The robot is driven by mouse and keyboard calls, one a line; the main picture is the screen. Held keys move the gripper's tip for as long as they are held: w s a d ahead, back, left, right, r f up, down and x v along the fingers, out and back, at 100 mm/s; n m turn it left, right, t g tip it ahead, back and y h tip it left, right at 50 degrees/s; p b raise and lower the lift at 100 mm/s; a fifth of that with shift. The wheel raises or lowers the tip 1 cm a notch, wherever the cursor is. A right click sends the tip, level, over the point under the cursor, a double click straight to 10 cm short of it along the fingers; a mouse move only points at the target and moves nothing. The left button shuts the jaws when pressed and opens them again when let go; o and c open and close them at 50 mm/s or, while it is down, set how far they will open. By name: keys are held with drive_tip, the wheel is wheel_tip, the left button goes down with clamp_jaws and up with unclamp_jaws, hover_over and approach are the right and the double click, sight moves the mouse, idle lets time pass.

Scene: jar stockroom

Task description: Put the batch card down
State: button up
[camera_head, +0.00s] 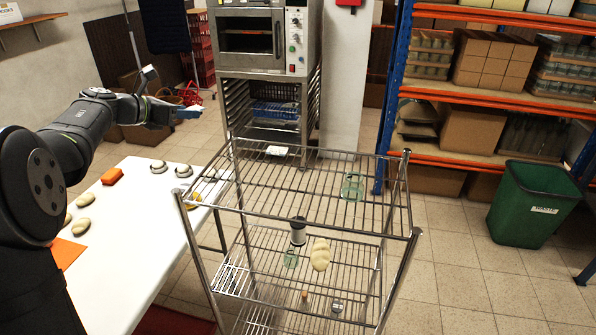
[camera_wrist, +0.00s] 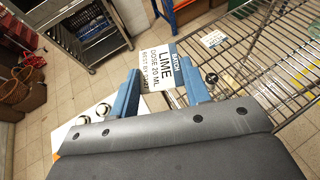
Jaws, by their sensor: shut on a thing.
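The batch card (camera_wrist: 160,68) is white with a blue strip, and the wrist view reads "LIME", "DOSE 20 ML". My gripper (camera_wrist: 160,80) is shut on it, with one blue finger at each side. In the head view my gripper (camera_head: 187,113) is up in the air above the far end of the white table (camera_head: 130,230), left of the wire rack (camera_head: 290,180). The card itself is hard to make out there. Another small white card (camera_head: 277,150) lies at the rack's far edge; it also shows in the wrist view (camera_wrist: 213,39).
A green glass jar (camera_head: 352,186) is at the rack's right side. Lower down are a dark-topped roll (camera_head: 298,232) and a pale lumpy thing (camera_head: 320,255). The table holds an orange block (camera_head: 111,176) and several pale lumps. Much of the rack's top shelf is bare.

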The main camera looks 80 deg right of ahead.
drive_tip(key=s+d+m+g+y, duration=0.1)
drive_tip(key=s+d, duration=0.2)
drive_tip(key=s, duration=1.1)
drive_tip(key=s+d+m+g, duration=0.1)
drive_tip(key=s+d+m, duration=0.15)
drive_tip(key=s, duration=1.05)
drive_tip(key=s+a+m+g+y, duration=0.1)
drive_tip(key=s+a+g+y, duration=0.15)
drive_tip(key=s, duration=1.95)
hover_over(338, 171)
drive_tip(key=shift+h, duration=0.25)
drive_tip(key=f, duration=1.1)
drive_tip(key=shift+s+a+f, duration=0.25)
drive_tip(key=shift+s, duration=0.1)
drive_tip(key=shift+w+d+f, duration=0.3)
drive_tip(key=shift+w+f, duration=0.05)
drive_tip(key=shift+w, duration=0.05)
drive_tip(key=shift+f, duration=1.9)
drive_tip(key=shift+f, duration=0.1)
